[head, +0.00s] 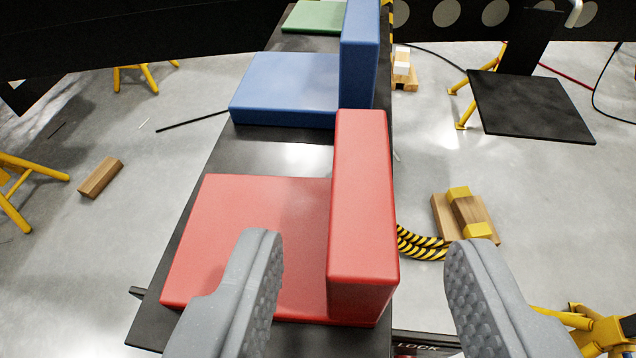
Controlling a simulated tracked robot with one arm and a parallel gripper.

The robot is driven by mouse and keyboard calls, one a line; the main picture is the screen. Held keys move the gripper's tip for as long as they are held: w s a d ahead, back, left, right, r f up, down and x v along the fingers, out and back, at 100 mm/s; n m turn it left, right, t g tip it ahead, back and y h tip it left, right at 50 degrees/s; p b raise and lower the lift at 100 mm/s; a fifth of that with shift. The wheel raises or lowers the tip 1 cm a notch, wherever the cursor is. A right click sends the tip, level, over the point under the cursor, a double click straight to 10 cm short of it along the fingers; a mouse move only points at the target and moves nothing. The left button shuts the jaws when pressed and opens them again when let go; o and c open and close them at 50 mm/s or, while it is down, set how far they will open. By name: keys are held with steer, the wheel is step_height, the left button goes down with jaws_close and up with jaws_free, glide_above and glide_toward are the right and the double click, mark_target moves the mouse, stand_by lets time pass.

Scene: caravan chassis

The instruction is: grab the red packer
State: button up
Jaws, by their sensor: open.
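The red packer (362,200) is L-shaped, with a flat plate on the left and a raised upright block along its right side. It lies on a narrow black board (285,157) in the head view. My gripper (365,250) is open, with grey ribbed fingers at the bottom of the view. The left finger overlaps the flat plate in the picture, and the right finger is to the right of the upright block. The upright block shows between the fingers. I cannot tell whether either finger touches it.
A blue packer (290,85) and a green packer (316,17) lie farther along the board. Dark beams cross the top. Yellow stands, wooden blocks (101,177), a striped yellow-black hose (422,243) and a black plate (530,105) are around on the grey floor.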

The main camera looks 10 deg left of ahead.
mark_target(358, 200)
steer(key=shift+b+x, duration=1.15)
steer(key=shift+x, duration=1.6)
steer(key=shift+r, duration=0.15)
jaws_close()
